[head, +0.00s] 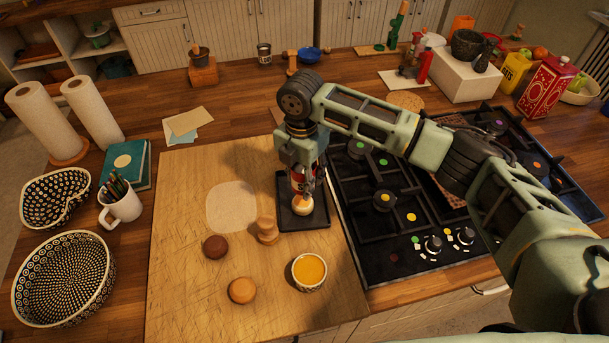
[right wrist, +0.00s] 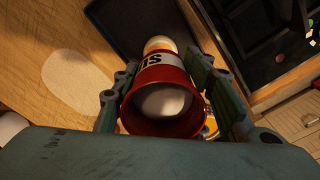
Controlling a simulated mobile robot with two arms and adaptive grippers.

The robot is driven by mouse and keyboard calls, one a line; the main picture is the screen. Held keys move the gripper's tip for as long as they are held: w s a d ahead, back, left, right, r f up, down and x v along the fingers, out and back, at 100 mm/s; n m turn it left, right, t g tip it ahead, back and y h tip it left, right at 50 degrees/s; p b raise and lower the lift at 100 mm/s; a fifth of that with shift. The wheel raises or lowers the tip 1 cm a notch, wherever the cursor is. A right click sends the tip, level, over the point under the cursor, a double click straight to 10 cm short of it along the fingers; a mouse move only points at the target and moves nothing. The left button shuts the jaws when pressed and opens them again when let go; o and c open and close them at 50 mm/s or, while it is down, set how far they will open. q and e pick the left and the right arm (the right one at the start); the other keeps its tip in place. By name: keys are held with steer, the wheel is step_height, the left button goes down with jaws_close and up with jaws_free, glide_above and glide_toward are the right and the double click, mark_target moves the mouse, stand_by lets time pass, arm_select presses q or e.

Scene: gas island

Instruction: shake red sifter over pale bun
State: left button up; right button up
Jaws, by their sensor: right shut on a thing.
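My right gripper (head: 304,182) is shut on the red sifter (head: 298,181), a red can with a white lettered band. In the right wrist view the sifter (right wrist: 163,93) sits between the fingers, tilted, with its wide end towards the camera and white stuff inside. The pale bun (head: 302,207) is on a dark square tray (head: 290,223), just below the sifter in the head view. The bun (right wrist: 160,43) also shows past the sifter's far end in the right wrist view. The gap between sifter and bun is hard to judge. My left gripper is out of view.
On the board (head: 190,300) are a dark brown bun (head: 215,246), an orange-brown bun (head: 242,290), a wooden piece (head: 267,231) and a bowl of yellow-orange stuff (head: 309,270). A pale powdery patch (head: 231,207) lies left of the tray. The black hob (head: 385,230) is right.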

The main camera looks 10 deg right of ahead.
steer(key=shift+w+a, duration=0.15)
steer(key=shift+a, duration=0.4)
steer(key=shift+s+d, duration=0.25)
steer(key=shift+d, duration=0.7)
stand_by(0.7)
